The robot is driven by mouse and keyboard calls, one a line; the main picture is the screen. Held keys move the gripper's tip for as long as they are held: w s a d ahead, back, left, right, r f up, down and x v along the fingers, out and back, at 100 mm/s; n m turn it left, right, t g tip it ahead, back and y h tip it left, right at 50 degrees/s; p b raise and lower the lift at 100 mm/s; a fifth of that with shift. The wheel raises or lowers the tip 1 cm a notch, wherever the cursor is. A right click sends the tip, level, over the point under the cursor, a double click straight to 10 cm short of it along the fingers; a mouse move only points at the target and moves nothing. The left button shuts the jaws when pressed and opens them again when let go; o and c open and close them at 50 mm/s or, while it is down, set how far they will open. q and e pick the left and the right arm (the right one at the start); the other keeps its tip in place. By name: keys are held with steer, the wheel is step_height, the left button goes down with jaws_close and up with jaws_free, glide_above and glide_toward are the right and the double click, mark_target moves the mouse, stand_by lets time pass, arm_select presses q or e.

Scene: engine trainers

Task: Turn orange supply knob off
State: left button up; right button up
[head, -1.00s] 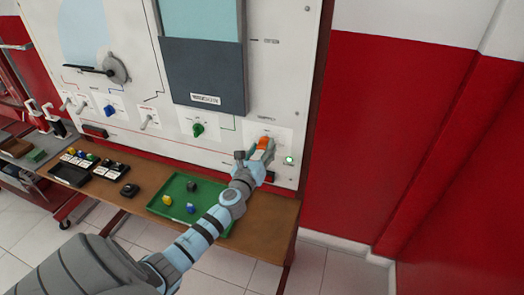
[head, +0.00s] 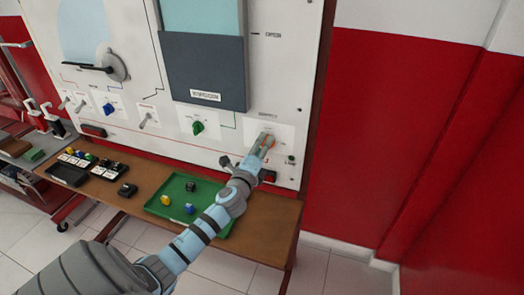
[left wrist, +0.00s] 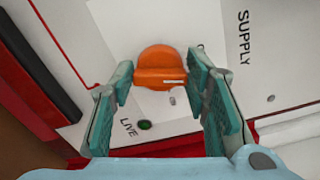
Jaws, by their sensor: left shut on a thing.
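The orange supply knob (left wrist: 160,62) sits on the white panel, between the two fingers of my left gripper (head: 262,151). The gripper is shut on the knob, with one teal finger on each side. In the left wrist view, the knob's grip bar lies nearly across the picture, with a white mark at its right end. The word SUPPLY stands to its right. The LIVE lamp (left wrist: 145,125) is dim green and also shows in the head view (head: 291,160). In the head view, the fingers hide much of the knob. My right gripper is not in view.
A green knob (head: 198,128) and a blue knob (head: 108,109) are on the same panel. A green tray (head: 216,225) with small loose parts lies on the wooden shelf below my arm. Red wall is at right.

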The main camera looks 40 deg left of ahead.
arm_select(q)
steer(key=shift+f+n+b, duration=0.15)
steer(key=shift+n+b, duration=0.45)
steer(key=shift+n, duration=1.1)
steer(key=o, duration=1.1)
steer(key=shift+o, duration=0.2)
steer(key=v, duration=1.2)
steer(key=shift+n, duration=0.3)
